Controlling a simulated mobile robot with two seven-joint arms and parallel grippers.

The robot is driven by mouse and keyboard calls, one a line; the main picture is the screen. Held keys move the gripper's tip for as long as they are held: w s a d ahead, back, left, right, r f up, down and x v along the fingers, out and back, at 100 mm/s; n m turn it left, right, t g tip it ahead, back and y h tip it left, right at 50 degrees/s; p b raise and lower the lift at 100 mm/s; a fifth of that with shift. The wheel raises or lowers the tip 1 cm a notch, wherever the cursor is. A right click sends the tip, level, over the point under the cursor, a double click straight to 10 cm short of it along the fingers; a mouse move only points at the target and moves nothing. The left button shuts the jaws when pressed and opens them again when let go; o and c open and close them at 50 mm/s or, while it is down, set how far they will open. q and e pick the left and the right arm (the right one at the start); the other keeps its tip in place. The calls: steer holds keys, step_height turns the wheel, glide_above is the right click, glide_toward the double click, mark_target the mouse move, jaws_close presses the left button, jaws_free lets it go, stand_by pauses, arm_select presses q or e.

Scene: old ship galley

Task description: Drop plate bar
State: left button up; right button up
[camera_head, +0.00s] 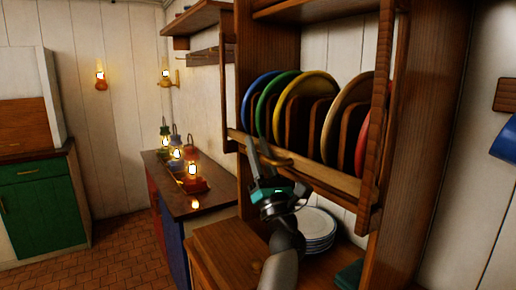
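The wooden plate bar (330,179) runs along the front of a plate rack, sloping down to the right in the picture. Several coloured plates stand upright behind it, among them a blue plate (250,92), a yellow plate (290,88) and a tan plate (343,100). Nothing shows held between the fingers.
A stack of white plates (318,228) stands on the wooden counter (222,250) below the rack. Several lit lanterns (176,150) stand on the counter to the left. A rack side post (376,120) stands at the right. The tiled floor (120,245) at left is clear.

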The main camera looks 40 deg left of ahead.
arm_select(q)
steer(key=b+v, duration=0.2)
steer(key=v, duration=1.3)
steer(key=shift+b, duration=0.3)
arm_select(e)
steer(key=shift+w+d+f, duration=0.4)
steer(key=shift+w+f, duration=0.15)
steer(key=shift+f, duration=0.1)
steer(key=shift+w+d+f, duration=0.4)
steer(key=shift+w+f, duration=0.1)
steer(key=shift+f, duration=0.1)
arm_select(q)
steer(key=shift+d, duration=0.1)
arm_select(e)
steer(key=shift+a, duration=0.2)
arm_select(q)
steer(key=shift+s+f, duration=0.1)
arm_select(e)
steer(key=shift+s, duration=0.15)
